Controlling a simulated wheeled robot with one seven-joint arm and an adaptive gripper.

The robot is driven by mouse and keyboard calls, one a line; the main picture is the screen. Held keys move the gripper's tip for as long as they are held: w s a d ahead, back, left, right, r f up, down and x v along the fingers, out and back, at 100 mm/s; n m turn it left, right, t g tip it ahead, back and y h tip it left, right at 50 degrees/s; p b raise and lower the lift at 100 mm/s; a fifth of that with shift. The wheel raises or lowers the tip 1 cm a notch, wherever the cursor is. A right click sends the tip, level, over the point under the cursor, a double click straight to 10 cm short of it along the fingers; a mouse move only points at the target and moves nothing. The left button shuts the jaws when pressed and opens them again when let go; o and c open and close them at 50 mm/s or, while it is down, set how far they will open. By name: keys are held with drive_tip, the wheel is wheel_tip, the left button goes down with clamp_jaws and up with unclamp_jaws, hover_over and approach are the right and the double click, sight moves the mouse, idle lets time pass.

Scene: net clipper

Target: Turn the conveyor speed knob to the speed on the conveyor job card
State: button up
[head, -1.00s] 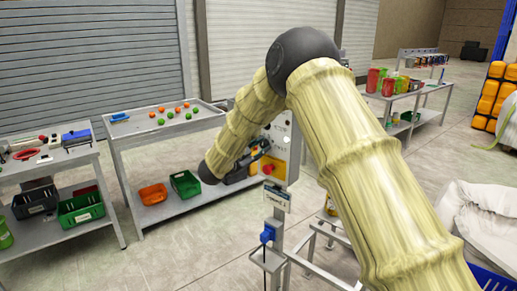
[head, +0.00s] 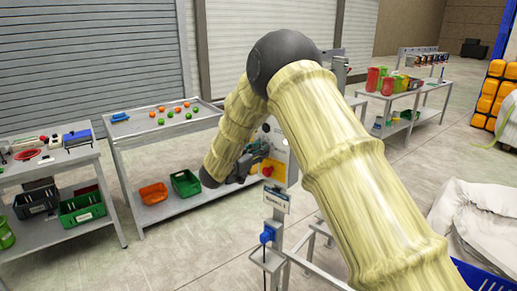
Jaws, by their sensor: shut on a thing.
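The control panel (head: 279,140) is a pale upright box in the middle of the head view, partly behind my arm. A red button on a yellow plate (head: 267,170) shows low on it. My gripper (head: 262,152) is dark and small at the panel's face, shut with its fingertips against it. The speed knob is hidden by the fingers; the grip appears to be on it. Its pointer and scale cannot be read. No job card can be made out with certainty; a small label plate (head: 277,199) stands on a post in front, its text too small to read.
A table (head: 140,140) with orange and green balls stands left of the panel, with an orange bin (head: 153,194) and a green bin (head: 185,183) below. A white sack (head: 470,215) lies at right.

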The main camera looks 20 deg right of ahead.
drive_tip(key=n+p, duration=0.4)
drive_tip(key=n, duration=0.4)
drive_tip(key=shift+s+n, duration=0.15)
drive_tip(key=shift+n, duration=0.15)
drive_tip(key=shift+f+n, duration=0.15)
drive_tip(key=shift+n, duration=0.15)
drive_tip(key=o, duration=1)
drive_tip(key=v, duration=1.2)
